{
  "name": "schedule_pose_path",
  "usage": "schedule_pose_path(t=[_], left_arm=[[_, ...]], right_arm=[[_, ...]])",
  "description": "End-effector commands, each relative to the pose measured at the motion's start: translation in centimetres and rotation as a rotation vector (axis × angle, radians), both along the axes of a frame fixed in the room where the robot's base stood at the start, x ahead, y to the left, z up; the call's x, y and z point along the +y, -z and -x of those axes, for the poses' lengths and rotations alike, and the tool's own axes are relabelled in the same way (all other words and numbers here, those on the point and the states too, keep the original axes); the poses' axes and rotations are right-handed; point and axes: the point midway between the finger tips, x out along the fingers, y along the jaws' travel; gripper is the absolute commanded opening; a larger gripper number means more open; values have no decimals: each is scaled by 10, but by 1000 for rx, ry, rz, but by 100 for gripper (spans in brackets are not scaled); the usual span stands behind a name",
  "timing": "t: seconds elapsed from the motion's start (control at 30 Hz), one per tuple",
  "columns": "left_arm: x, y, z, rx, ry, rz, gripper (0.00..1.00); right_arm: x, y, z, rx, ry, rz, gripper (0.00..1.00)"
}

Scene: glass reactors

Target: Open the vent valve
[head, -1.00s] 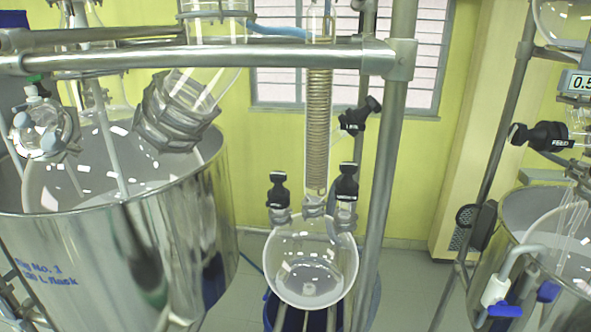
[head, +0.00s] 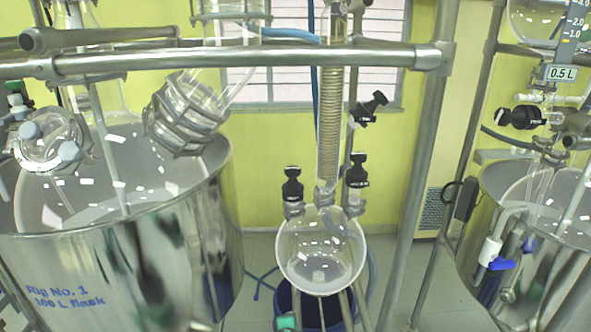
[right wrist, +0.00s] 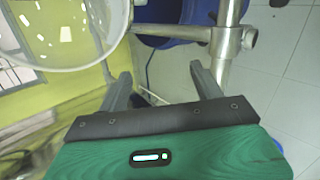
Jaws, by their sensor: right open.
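No label shows which valve is the vent valve. Black-handled valves stand on the round glass flask (head: 322,262): one on its left neck (head: 292,187), one on its right neck (head: 356,172). Another black-handled valve (head: 369,107) sits higher, beside the coiled condenser (head: 329,110). My right gripper (right wrist: 161,80) is open and empty in the right wrist view, its fingers apart below the curved glass of a flask (right wrist: 65,30). A green piece (head: 287,322) at the bottom edge of the head view looks like part of it. My left gripper is not in view.
A large steel vessel (head: 120,270) marked Rig No. 1 fills the left. A steel rail (head: 230,62) crosses in front of the glassware, with an upright post (head: 420,180) to its right. A second steel vessel (head: 490,185) with a blue-handled valve (head: 500,263) stands at the right.

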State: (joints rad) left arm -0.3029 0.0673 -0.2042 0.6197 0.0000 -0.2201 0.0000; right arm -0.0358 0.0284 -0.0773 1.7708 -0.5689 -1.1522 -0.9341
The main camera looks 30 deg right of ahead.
Motion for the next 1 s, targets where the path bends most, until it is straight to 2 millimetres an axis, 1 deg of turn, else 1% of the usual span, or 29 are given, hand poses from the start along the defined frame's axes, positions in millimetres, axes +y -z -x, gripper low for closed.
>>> schedule_pose_path(t=[0.03, 0.07, 0.1, 0.17, 0.2, 0.27, 0.3, 0.37, 0.4, 0.47, 0.5, 0.6, 0.7, 0.8, 0.87, 1.0], left_arm=[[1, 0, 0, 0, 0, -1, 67], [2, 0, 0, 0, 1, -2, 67], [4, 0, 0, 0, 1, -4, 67], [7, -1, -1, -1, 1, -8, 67], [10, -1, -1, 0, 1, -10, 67], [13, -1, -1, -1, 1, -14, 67], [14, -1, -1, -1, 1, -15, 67], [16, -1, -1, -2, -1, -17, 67], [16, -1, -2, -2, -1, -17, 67], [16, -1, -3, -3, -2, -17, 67], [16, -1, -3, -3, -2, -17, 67], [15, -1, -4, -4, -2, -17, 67], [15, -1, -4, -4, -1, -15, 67], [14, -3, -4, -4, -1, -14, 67], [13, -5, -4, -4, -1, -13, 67], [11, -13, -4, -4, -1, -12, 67]], right_arm=[[-6, -21, -21, -2, -35, 82, 67], [-10, -34, -33, 3, -59, 142, 67], [-16, -52, -49, 15, -91, 225, 67], [-25, -84, -73, 41, -136, 364, 67], [-30, -107, -89, 64, -162, 460, 67], [-38, -143, -112, 111, -195, 607, 67], [-43, -167, -125, 147, -212, 702, 67], [-49, -203, -141, 208, -230, 835, 67], [-52, -227, -151, 251, -237, 916, 67], [-56, -259, -162, 318, -241, 1024, 67], [-58, -278, -167, 360, -243, 1085, 67], [-61, -316, -177, 453, -238, 1200, 67], [-62, -339, -181, 515, -236, 1268, 67], [-65, -349, -184, 547, -233, 1299, 67], [-69, -352, -187, 554, -232, 1305, 67], [-86, -354, -196, 558, -233, 1306, 67]])
